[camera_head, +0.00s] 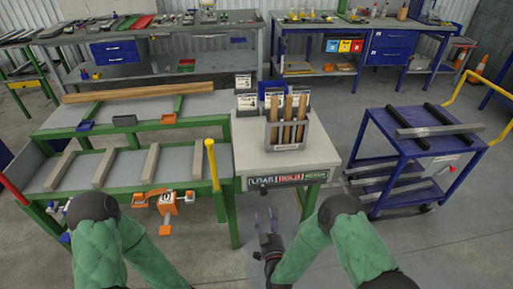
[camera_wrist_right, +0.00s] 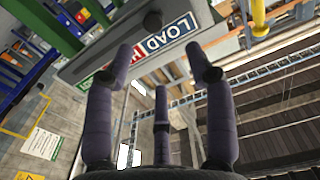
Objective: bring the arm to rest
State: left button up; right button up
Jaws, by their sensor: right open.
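My right gripper (camera_head: 266,222) hangs low in front of the white-topped stand (camera_head: 310,158), beside its front legs in the head view. In the right wrist view its purple-grey fingers (camera_wrist_right: 160,75) are spread open with nothing between them. The stand's LOAD/HOLD sign (camera_wrist_right: 165,42) shows beyond the fingertips, apparently apart from them. My green-sleeved left arm (camera_head: 102,245) is bent at the lower left of the head view. My left gripper does not show.
A rack with upright wooden strips (camera_head: 289,133) stands on the white top. The green runout table (camera_head: 125,172) is at left, with an orange clamp (camera_head: 167,203) and a yellow post (camera_head: 212,165). A blue cart (camera_head: 405,146) holding bars stands at right. Floor between stand and cart is clear.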

jog(key=s+f+m+g+y+p, duration=0.1)
jog(key=s+f+g, duration=0.3)
jog(key=f, duration=0.2)
jog(key=s+f+g+y+p, duration=0.1)
jog(key=s+f+g, duration=0.2)
jog(key=f+g, duration=0.25)
jog(key=s+f+m+g+y, duration=0.1)
jog(key=s+f+g, duration=0.2)
jog(key=s+g, duration=0.5)
jog(key=s, duration=1)
jog(key=shift+s+d+m+p, duration=0.15)
jog(key=shift+d+m+p, duration=0.15)
jog(key=shift+m+p, duration=0.1)
